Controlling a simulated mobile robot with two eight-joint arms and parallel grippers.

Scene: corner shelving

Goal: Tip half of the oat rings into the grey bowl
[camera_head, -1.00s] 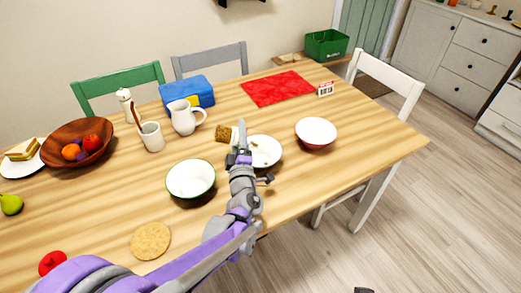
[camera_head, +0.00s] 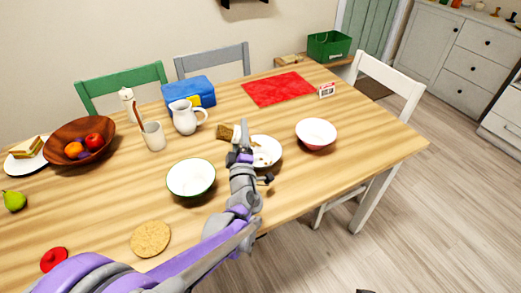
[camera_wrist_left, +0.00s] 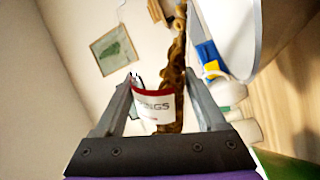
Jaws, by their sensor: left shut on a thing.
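My left gripper (camera_head: 241,152) is shut on the oat rings container (camera_wrist_left: 154,107), which has a white label, a red edge and lettering ending in "NGS". In the wrist view the container is tilted between the fingers, with brown oat rings (camera_wrist_left: 178,75) in a column along it. In the head view its brown part (camera_head: 224,131) shows to the left of the middle bowl. That pale bowl, seemingly the grey bowl (camera_head: 274,146), stands just right of the gripper. A few brown bits lie in it, and the arm partly hides it.
A green-rimmed bowl (camera_head: 191,179) stands left of my arm and a red-and-white bowl (camera_head: 316,132) to the right. A jug (camera_head: 184,118), a cup (camera_head: 153,136) and a blue box (camera_head: 188,89) stand behind. A round mat (camera_head: 150,239) lies in front.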

